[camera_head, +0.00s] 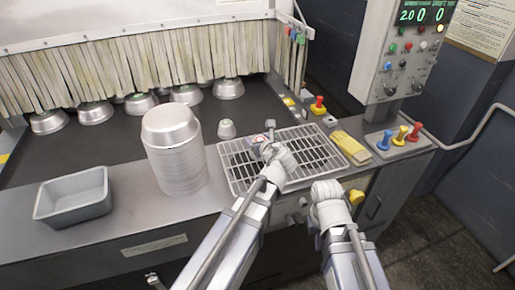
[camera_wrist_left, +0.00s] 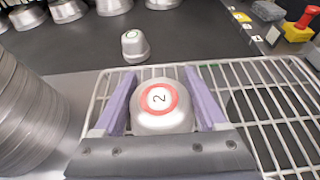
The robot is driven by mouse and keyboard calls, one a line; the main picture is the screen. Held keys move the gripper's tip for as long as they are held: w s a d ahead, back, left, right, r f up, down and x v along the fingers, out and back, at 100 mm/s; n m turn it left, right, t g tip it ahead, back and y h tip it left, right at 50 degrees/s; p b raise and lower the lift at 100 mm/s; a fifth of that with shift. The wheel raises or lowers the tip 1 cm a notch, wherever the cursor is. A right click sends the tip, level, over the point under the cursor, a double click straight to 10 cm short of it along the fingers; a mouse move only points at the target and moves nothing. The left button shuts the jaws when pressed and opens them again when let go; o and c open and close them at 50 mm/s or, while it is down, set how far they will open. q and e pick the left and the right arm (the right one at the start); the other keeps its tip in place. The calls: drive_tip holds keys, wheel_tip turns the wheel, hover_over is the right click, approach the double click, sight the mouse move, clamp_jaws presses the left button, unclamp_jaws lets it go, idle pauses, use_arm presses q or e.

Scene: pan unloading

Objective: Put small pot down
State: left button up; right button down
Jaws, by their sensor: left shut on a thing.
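A small metal pot with a red-ringed label "2" (camera_wrist_left: 160,105) sits between the two purple fingers of my left gripper (camera_wrist_left: 166,112), which is shut on it. In the head view, this pot (camera_head: 258,139) and my left gripper (camera_head: 266,147) are over the left part of the wire rack (camera_head: 234,180). Whether the pot touches the rack cannot be told. A second small pot, with a green-ringed label (camera_wrist_left: 134,45), stands on the dark surface just behind the rack. My right gripper (camera_head: 327,190) is at the counter's front edge; its fingers are not clear.
A tall stack of round pans (camera_head: 175,155) stands left of the rack. A grey rectangular tin (camera_head: 73,197) is further left. Several pans (camera_head: 186,94) line the curtain. A yellow cloth (camera_head: 350,147) and coloured levers (camera_head: 400,135) are to the right.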

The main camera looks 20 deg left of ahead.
use_arm(q)
drive_tip(key=shift+f+b, duration=0.8)
drive_tip(key=shift+f, duration=0.45)
drive_tip(key=shift+f, duration=0.2)
drive_tip(key=o, duration=1.3)
drive_tip(key=shift+r, duration=0.15)
